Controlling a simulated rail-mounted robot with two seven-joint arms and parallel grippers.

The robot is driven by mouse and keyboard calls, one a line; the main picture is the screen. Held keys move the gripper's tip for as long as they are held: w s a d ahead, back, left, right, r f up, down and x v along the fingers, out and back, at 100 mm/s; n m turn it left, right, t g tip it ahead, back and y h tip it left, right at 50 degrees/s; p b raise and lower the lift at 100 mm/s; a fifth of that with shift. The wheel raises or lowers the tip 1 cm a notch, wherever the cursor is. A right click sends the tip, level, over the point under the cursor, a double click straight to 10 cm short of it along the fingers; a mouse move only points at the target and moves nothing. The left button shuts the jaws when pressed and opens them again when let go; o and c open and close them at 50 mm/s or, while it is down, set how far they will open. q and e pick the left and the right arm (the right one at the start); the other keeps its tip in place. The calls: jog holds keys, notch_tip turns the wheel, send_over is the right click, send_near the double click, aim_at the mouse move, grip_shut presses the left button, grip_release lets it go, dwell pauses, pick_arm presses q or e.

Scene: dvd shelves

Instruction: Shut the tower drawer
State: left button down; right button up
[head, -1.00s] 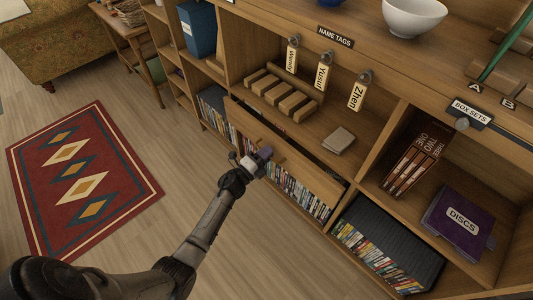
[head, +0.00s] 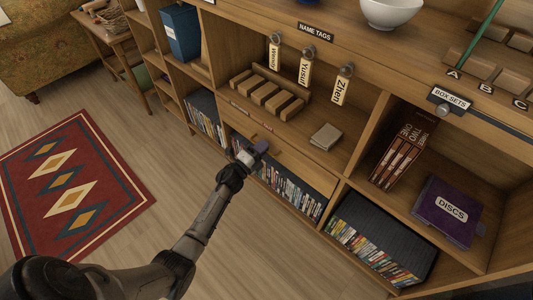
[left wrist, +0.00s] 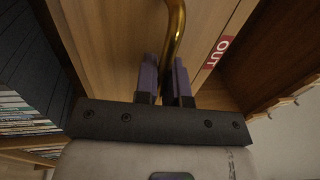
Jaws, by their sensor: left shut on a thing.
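The tower drawer (head: 300,165) is a wide wooden front in the low middle of the shelf unit, above a row of DVDs. It looks flush or nearly flush with the shelf edge; a small remaining gap is hard to tell. My left gripper (head: 256,152) is at the drawer front, shut on its handle. In the left wrist view the curved brass handle (left wrist: 175,35) runs between the purple fingers of my left gripper (left wrist: 166,82), with the wooden drawer front (left wrist: 110,50) behind it. My right gripper is not in view.
DVD rows (head: 290,190) stand below the drawer. On the shelf above are wooden blocks (head: 268,98) and a small grey box (head: 325,137). A purple discs box (head: 448,208) lies in the right compartment. The floor in front is clear, with a red rug (head: 72,185).

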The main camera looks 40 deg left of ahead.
pick_arm(q)
jog(key=shift+f, duration=0.1)
jog(key=c, duration=1.2)
grip_release()
jog(key=shift+w, duration=0.2)
jog(key=shift+s, duration=0.1)
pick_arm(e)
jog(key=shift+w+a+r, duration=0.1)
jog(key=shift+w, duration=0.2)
pick_arm(q)
jog(key=s+p, duration=0.1)
jog(key=s, duration=0.3)
jog(key=s+f+p, duration=0.1)
jog(key=s, duration=0.4)
jog(key=s+f+p, duration=0.1)
jog(key=s, duration=0.3)
jog(key=shift+s+a+f, duration=0.2)
jog(key=shift+s, duration=0.1)
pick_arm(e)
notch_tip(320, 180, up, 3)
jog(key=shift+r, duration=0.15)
